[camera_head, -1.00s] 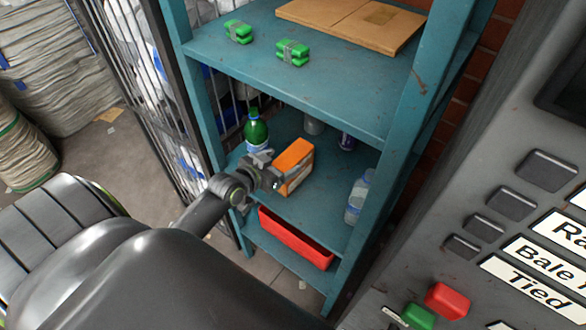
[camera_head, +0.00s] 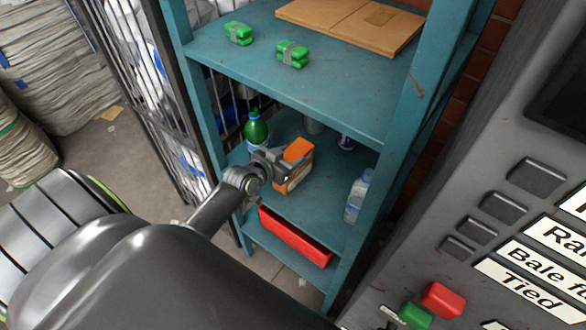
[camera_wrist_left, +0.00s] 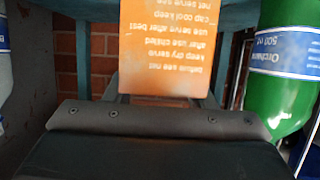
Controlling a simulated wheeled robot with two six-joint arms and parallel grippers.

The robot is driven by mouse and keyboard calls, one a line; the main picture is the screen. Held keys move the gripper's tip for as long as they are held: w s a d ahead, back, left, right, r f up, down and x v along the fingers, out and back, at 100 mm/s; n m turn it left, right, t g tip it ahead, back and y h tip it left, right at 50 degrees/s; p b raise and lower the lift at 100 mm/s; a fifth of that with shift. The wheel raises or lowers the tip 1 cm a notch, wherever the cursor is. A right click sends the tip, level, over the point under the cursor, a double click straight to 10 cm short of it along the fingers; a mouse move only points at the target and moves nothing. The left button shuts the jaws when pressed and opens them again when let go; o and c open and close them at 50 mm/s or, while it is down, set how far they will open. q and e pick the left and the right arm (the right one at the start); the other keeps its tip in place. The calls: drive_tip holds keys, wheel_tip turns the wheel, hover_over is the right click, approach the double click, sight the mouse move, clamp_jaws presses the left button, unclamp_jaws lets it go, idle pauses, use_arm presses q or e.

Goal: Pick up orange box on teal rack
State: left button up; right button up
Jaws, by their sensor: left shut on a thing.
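The orange box (camera_head: 298,150) stands upright on the middle shelf of the teal rack (camera_head: 331,210). My left gripper (camera_head: 284,170) is shut on the box, reaching it from the left in the head view. In the left wrist view the orange box (camera_wrist_left: 168,48) fills the upper middle, with pale printed text upside down. The fingers are mostly hidden there behind the dark gripper body. I cannot tell whether the box is clear of the shelf. My right gripper is not in view.
A green bottle (camera_head: 256,130) stands close beside the gripper, also at right in the wrist view (camera_wrist_left: 285,85). A clear bottle (camera_head: 357,197) stands to the right. A red tray (camera_head: 295,238) is below. Green bundles (camera_head: 292,54) and cardboard (camera_head: 352,22) lie above. A grey control panel (camera_head: 480,190) is at right.

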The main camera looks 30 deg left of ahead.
use_arm(q)
drive_tip(key=c, duration=0.3)
